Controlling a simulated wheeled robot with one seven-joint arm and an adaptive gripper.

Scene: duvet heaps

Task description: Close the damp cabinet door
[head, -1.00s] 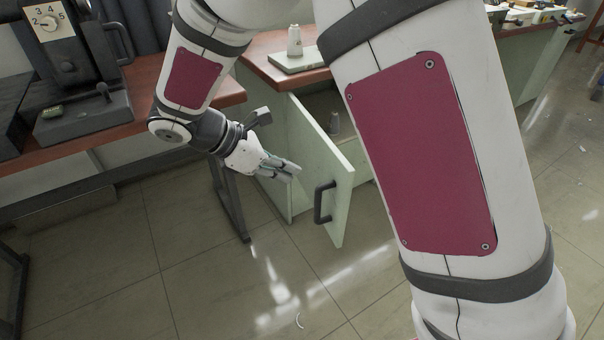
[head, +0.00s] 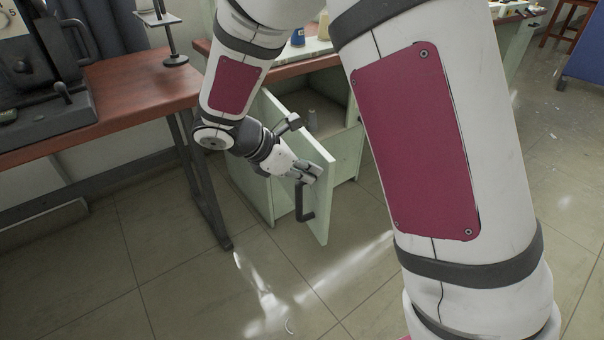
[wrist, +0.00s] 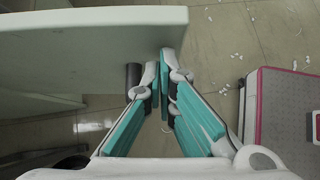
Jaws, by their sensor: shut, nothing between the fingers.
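The pale green cabinet door (head: 322,200) stands open, swung out from the pale green cabinet (head: 348,145). Its dark bar handle (head: 302,205) is on the outer face near the free edge. My gripper (head: 314,174) is shut and empty, in front of the door's upper part just above the handle. In the wrist view the door (wrist: 95,50) fills the upper left. The fingertips (wrist: 163,65) are close to its free edge, with the dark handle (wrist: 132,75) just left of them. I cannot tell whether they touch the door.
A small grey item (head: 312,121) stands inside the cabinet. A wooden-topped table (head: 150,95) with dark machinery stands at the left, its dark leg (head: 205,190) near the cabinet. A grey, pink-edged thing (wrist: 285,110) is at the right in the wrist view. The tiled floor before the door is clear.

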